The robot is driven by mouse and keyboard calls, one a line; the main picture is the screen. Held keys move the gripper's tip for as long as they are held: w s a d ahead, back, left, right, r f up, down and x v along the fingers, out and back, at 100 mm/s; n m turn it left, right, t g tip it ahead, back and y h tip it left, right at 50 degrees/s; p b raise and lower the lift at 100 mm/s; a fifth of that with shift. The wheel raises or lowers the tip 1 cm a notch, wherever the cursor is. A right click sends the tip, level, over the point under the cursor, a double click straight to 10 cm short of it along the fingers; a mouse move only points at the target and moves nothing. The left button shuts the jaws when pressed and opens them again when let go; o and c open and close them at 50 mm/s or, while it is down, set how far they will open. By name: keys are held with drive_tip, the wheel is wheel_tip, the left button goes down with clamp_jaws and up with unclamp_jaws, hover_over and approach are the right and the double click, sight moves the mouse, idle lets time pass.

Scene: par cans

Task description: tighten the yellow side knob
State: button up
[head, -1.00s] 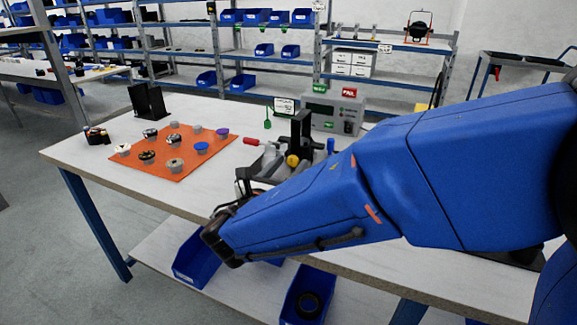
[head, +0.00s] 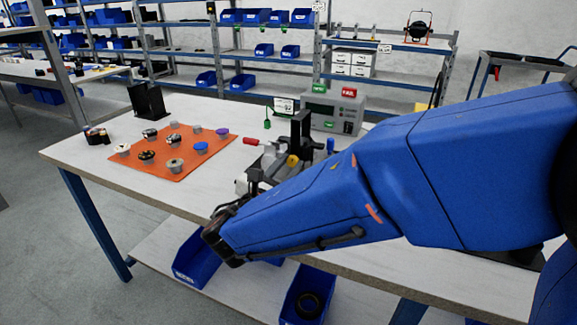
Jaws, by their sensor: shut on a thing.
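The yellow side knob (head: 293,161) shows as a small yellow patch on the dark and grey clamping fixture (head: 301,135) near the table's front edge. My gripper (head: 276,170) reaches toward it from the left and front, low behind my blue forearm. It is shut on the yellow side knob. The fingertips are mostly hidden, so the exact contact is hard to see. A pale part (head: 241,184) shows at the gripper's left, above my dark wrist. A red-handled lever (head: 252,141) sticks out to the left of the fixture.
An orange mat (head: 177,171) with several small knobs and caps lies to the left. A grey tester box (head: 333,112) with green and red labels stands behind the fixture. A black stand (head: 147,101) is at the back left. Blue bins (head: 306,296) sit on the lower shelf.

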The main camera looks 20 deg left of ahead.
drive_tip(key=shift+m, duration=0.7)
drive_tip(key=o, duration=1.1)
drive_tip(key=shift+s, duration=0.15)
drive_tip(key=s, duration=0.5)
drive_tip(key=s+a, duration=0.1)
drive_tip(key=s, duration=1.1)
drive_tip(key=shift+s+a, duration=0.1)
drive_tip(key=shift+a, duration=0.05)
